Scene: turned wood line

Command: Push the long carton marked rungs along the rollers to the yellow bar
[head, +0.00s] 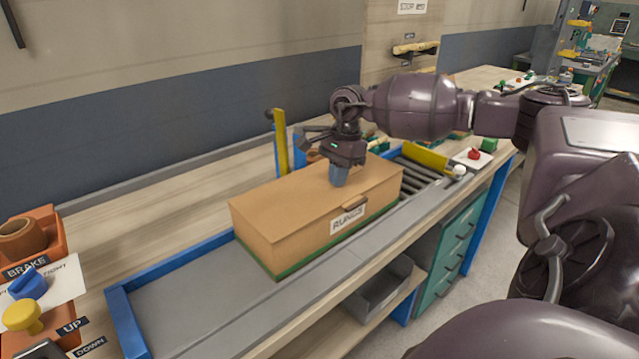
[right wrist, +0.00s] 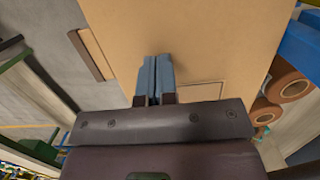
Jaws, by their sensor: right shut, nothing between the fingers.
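The long carton (head: 300,205) marked RUNGS is a closed brown box with a green lower edge. It lies on the grey track, with its right end at the rollers (head: 415,181). The yellow bar (head: 426,158) crosses the far end of the rollers, with a gap of bare rollers between it and the carton. My right gripper (head: 339,180) points down over the right part of the carton's top, its blue fingers shut and empty. The right wrist view shows the fingers (right wrist: 155,80) against the carton's cardboard (right wrist: 205,35); I cannot tell whether they touch. My left gripper is not in view.
A yellow upright post (head: 281,142) stands behind the carton. A blue edge rail (head: 125,322) closes the track's near left end. A white tray (head: 472,158) with a red item sits right of the yellow bar. Orange control boxes (head: 38,235) are at far left.

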